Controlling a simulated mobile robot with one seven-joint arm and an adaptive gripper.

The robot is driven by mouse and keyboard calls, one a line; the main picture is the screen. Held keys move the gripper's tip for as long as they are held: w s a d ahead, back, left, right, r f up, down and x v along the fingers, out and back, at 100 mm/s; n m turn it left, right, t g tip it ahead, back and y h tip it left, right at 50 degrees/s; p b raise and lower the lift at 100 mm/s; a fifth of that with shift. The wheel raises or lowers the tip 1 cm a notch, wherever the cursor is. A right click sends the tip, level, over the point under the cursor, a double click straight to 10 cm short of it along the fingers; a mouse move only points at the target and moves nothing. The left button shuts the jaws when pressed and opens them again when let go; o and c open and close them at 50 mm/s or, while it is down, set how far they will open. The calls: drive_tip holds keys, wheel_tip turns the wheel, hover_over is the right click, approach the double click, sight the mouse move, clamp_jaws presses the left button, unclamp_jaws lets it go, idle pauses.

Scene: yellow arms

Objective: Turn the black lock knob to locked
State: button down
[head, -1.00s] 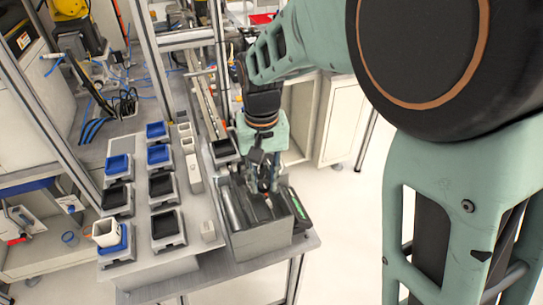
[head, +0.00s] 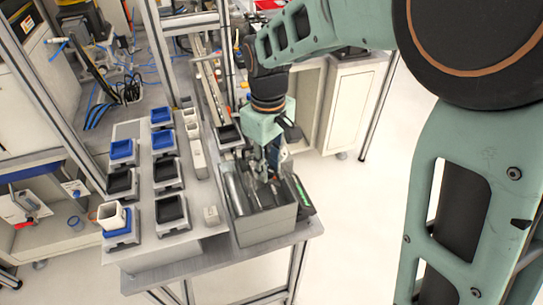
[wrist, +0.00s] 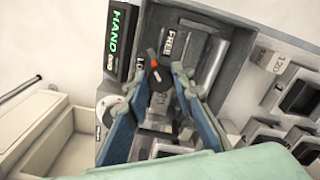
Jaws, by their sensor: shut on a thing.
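The black lock knob (wrist: 158,78) with an orange-red pointer shows in the wrist view, on a grey device. Its pointer aims up and to the left, between the label FREE (wrist: 167,46) and a partly hidden label starting LO (wrist: 138,66). My gripper (wrist: 161,80) has its two blue fingers on either side of the knob, shut on it. In the head view my gripper (head: 268,175) points down into the grey open-topped box (head: 265,232) that holds the device. The knob is hard to make out there.
A panel with green HAND lettering (wrist: 118,30) stands beside the knob. Blue and black trays (head: 165,172) fill the bench to the left. A white cup (head: 111,214) sits on a blue tray. Metal frame posts (head: 159,60) rise behind. Open floor lies to the right.

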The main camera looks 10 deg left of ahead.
sight(269, 170)
drive_tip(key=n+p, duration=0.1)
drive_tip(key=n, duration=0.4)
drive_tip(key=shift+w+r+n, duration=0.1)
drive_tip(key=shift+r+n, duration=0.05)
drive_tip(key=shift+n, duration=0.15)
drive_tip(key=shift+n+p, duration=0.6)
drive_tip(key=shift+n, duration=1.6)
drive_tip(key=c, duration=1.7)
unclamp_jaws()
drive_tip(key=shift+o, duration=0.2)
wheel_tip(269, 170, up, 12)
